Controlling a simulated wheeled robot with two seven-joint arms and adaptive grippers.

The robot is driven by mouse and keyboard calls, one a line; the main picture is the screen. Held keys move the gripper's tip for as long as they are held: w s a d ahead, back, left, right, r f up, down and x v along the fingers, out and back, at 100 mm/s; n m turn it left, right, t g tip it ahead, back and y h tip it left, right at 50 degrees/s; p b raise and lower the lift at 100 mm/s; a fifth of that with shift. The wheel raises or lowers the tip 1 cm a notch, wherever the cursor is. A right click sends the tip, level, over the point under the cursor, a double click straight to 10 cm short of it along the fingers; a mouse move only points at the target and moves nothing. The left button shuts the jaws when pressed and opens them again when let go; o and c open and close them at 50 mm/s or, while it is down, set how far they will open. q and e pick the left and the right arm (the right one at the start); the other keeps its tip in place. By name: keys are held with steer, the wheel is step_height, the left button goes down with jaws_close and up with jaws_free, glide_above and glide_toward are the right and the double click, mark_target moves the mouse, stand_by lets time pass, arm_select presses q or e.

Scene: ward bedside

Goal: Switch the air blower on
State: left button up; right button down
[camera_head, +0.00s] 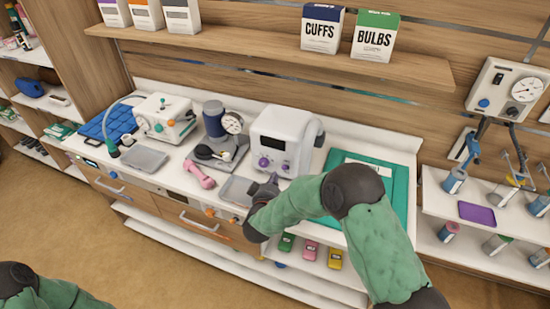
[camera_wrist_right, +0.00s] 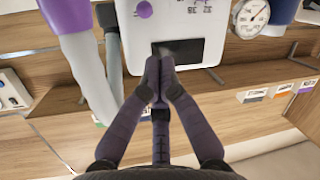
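A white boxy machine (camera_head: 283,141) with a dark display, purple knobs and a thick grey hose on its right side stands on the counter; it looks like the air blower, but I read no such label. In the right wrist view its front (camera_wrist_right: 193,22) shows the display and a purple knob. My right gripper (camera_head: 268,187) is low in front of the machine. In the wrist view its fingertips (camera_wrist_right: 160,57) are together, empty, and overlap the display; I cannot tell whether they touch it. My left arm shows at the lower left, its gripper out of view.
A grey tray (camera_head: 236,190) and a pink dumbbell-like object (camera_head: 200,174) lie near the machine. A teal mat (camera_head: 397,178) lies to its right, partly behind my arm. A second white device (camera_head: 166,118) and a blue-and-grey gauge unit (camera_head: 214,122) stand left. A shelf runs above.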

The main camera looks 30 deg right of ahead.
mark_target(285, 167)
steer(key=shift+s, duration=0.1)
steer(key=b+x, duration=0.1)
steer(key=x, duration=0.9)
steer(key=shift+f, duration=0.1)
